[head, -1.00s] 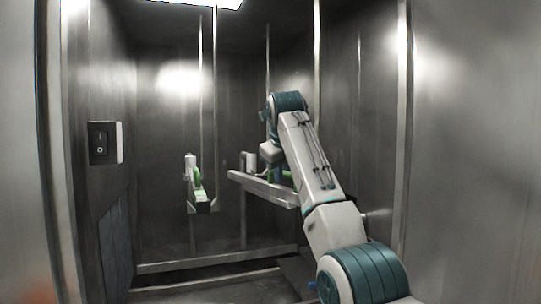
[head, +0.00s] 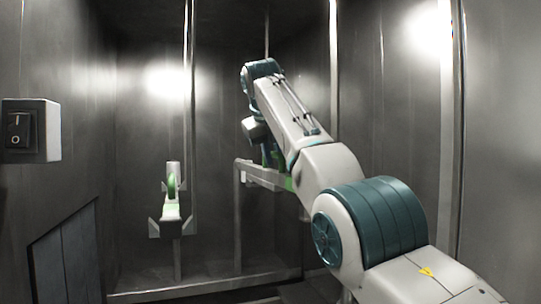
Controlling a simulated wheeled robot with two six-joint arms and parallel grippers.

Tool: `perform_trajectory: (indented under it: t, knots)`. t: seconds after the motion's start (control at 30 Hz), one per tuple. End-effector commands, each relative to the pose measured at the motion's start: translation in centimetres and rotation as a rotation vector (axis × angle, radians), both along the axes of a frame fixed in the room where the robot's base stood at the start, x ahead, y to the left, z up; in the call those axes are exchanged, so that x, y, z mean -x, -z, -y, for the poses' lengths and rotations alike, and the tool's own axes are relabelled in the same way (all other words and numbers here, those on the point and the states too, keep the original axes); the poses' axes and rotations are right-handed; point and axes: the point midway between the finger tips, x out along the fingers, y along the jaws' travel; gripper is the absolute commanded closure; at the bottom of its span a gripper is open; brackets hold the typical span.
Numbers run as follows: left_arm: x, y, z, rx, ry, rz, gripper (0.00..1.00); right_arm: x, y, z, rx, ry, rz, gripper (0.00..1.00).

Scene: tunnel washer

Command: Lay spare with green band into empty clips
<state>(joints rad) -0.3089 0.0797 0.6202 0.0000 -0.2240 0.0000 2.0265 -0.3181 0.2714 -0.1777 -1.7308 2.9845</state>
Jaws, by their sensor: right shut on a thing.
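My right gripper (head: 270,158) reaches in from the right and is shut at the right-hand rail; my own arm hides most of the jaws. A bit of green (head: 288,183) shows just below it, and I take this for the band of the spare it holds; the spare's shape is mostly hidden. A pale part with a green band (head: 172,186) stands on a bracket (head: 168,224) at the left post. The right-hand rail (head: 262,176) is a pale bar. I cannot make out which clips are empty. My left gripper is out of view.
A rocker switch box (head: 30,130) is on the left wall, with a dark panel (head: 65,255) below it. Upright posts (head: 188,90) (head: 333,70) stand in the metal chamber. A low rail (head: 200,287) crosses the floor. The space between the two brackets is clear.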

Motion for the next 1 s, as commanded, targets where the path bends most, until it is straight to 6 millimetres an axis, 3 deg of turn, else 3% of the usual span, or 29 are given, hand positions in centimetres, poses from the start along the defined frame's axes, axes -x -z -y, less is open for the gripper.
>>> perform_trajectory:
  t: [0.2,0.53,0.97,1.0]
  knots:
    - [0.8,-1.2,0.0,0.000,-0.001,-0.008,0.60,-1.1,-0.2,0.8,0.001,0.000,0.000,1.00]
    - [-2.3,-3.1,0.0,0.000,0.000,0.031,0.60,-2.7,-0.1,1.8,0.000,0.000,0.001,1.00]
    - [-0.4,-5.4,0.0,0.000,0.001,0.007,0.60,-4.7,0.1,3.1,0.000,0.001,0.001,1.00]
    - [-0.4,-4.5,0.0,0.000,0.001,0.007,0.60,-4.7,1.0,3.0,0.000,0.000,0.002,1.00]
